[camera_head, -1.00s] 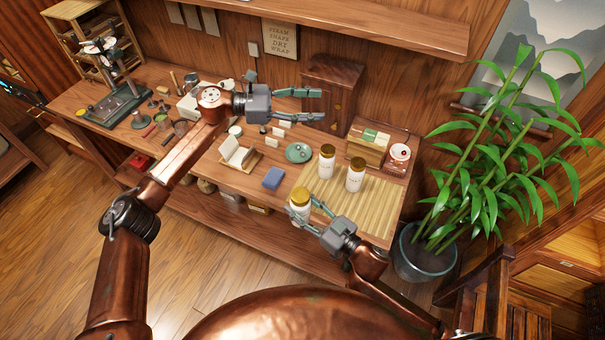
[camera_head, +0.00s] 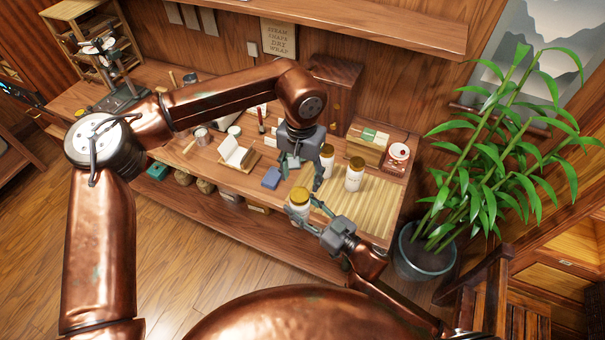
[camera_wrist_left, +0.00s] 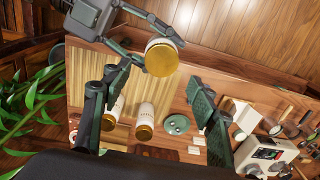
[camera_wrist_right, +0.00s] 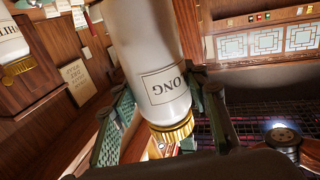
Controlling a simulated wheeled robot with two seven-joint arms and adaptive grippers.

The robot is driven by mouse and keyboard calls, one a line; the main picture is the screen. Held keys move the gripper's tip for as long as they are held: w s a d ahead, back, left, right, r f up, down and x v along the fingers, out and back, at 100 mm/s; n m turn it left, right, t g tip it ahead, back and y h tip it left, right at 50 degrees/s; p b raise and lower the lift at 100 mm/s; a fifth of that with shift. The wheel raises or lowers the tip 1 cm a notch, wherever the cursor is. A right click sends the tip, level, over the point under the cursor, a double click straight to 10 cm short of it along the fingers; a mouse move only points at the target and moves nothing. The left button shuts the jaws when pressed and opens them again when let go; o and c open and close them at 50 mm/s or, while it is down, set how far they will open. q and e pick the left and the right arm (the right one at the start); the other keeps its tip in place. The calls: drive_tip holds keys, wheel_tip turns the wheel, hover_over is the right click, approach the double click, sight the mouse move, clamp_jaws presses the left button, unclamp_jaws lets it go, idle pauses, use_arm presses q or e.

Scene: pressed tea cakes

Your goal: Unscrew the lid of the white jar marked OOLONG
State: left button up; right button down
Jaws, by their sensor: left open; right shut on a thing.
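My right gripper (camera_head: 318,222) is shut on a white jar (camera_head: 299,213) with a gold lid (camera_head: 300,193), held near the front edge of the table. In the right wrist view the label on this jar (camera_wrist_right: 150,60) shows "ONG" upside down, and its gold lid (camera_wrist_right: 172,130) is on. My left gripper (camera_head: 302,172) is open and points down, a little behind and above the jar. In the left wrist view the held jar's lid (camera_wrist_left: 161,57) lies beyond the open fingers (camera_wrist_left: 155,82), apart from them.
Two more white jars with gold lids, one partly behind the left gripper (camera_head: 327,160) and one beside it (camera_head: 355,175), stand near the bamboo mat (camera_head: 365,212). A wooden cabinet (camera_head: 338,85) stands behind. A potted plant (camera_head: 425,250) is at right.

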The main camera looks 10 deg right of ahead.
sight(301, 195)
use_arm(q)
drive_tip(key=shift+f, duration=3.55)
drive_tip(key=shift+c, duration=0.5)
